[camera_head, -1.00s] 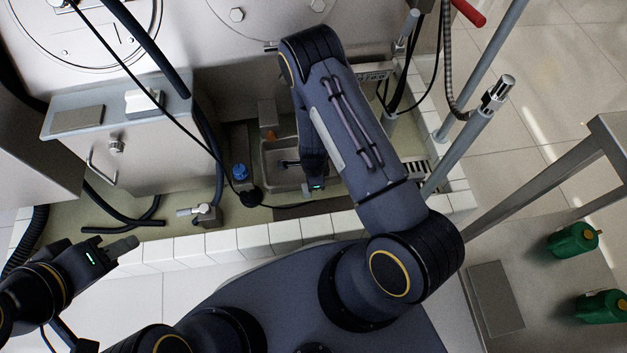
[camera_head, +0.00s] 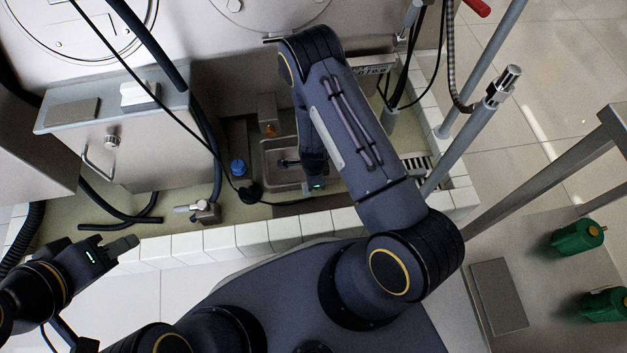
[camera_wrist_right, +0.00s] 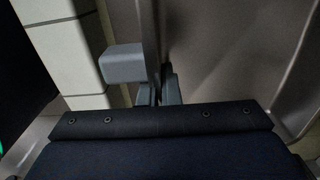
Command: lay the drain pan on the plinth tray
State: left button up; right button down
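The drain pan (camera_head: 268,181) is a grey, open rectangular pan within the tiled plinth tray (camera_head: 253,238). I cannot tell whether it rests on the tray floor or hangs just above it. My right gripper (camera_head: 288,163) reaches down at the pan, partly hidden by its own arm. In the right wrist view its fingers (camera_wrist_right: 152,82) are on both sides of the pan's thin wall, and the pan's grey inner surface (camera_wrist_right: 225,55) fills the right. My left gripper (camera_head: 130,242) is outside the tiled curb at the left; its fingers overlap, so its opening does not show.
A blue-capped fitting (camera_head: 238,168) and a small valve (camera_head: 205,211) stand left of the pan. A grey box (camera_head: 130,140) with hoses is further left. A steel post (camera_head: 470,135) rises at the right. Green canisters (camera_head: 578,237) stand on a right-hand surface.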

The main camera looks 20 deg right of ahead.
jog(key=shift+f+b, duration=2.05)
jog(key=shift+f, duration=0.6)
jog(key=shift+f+b, duration=0.35)
jog(key=shift+f, duration=0.05)
jog(key=c, duration=1.6)
grip_release()
jog(key=shift+o, duration=0.2)
notch_tip(320, 180, up, 7)
jog(key=p, duration=0.3)
jog(key=shift+p, duration=0.3)
jog(key=shift+r, duration=0.5)
